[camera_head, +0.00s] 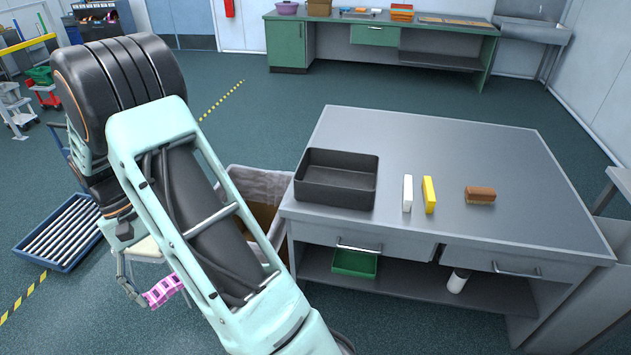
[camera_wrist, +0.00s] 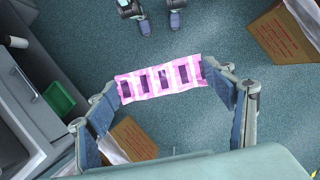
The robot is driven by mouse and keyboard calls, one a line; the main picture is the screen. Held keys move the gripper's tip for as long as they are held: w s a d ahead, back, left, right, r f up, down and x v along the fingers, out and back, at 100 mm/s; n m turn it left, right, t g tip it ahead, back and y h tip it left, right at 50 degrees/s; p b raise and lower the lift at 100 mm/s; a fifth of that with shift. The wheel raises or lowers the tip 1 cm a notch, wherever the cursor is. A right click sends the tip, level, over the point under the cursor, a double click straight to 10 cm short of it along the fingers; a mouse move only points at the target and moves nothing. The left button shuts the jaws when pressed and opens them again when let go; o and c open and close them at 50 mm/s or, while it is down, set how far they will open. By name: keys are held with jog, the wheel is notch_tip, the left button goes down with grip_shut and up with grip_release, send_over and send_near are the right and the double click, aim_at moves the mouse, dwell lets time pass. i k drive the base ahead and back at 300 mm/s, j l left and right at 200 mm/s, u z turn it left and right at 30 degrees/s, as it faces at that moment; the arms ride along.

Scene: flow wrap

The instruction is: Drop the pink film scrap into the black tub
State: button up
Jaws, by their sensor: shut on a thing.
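The pink film scrap (camera_head: 163,290) is a pale and bright pink strip with dark rectangular marks. My gripper (camera_head: 143,288) is shut on it, low at the left in the head view, well away from the workbench top. In the wrist view the scrap (camera_wrist: 162,80) spans between the two fingers of my gripper (camera_wrist: 164,84), above the green floor. The black tub (camera_head: 336,192) is a rectangular open container at the left end of the grey workbench top. Its visible inside looks empty. The tub does not show in the wrist view.
On the workbench (camera_head: 440,225), a white block (camera_head: 407,193), a yellow block (camera_head: 429,194) and a brown brush-like block (camera_head: 480,195) lie right of the tub. A lined cardboard box (camera_head: 262,180) stands left of the bench, partly behind my arm. Another box (camera_wrist: 280,35) shows in the wrist view.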

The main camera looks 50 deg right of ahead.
aim_at(338, 177)
jog(key=z, duration=1.1)
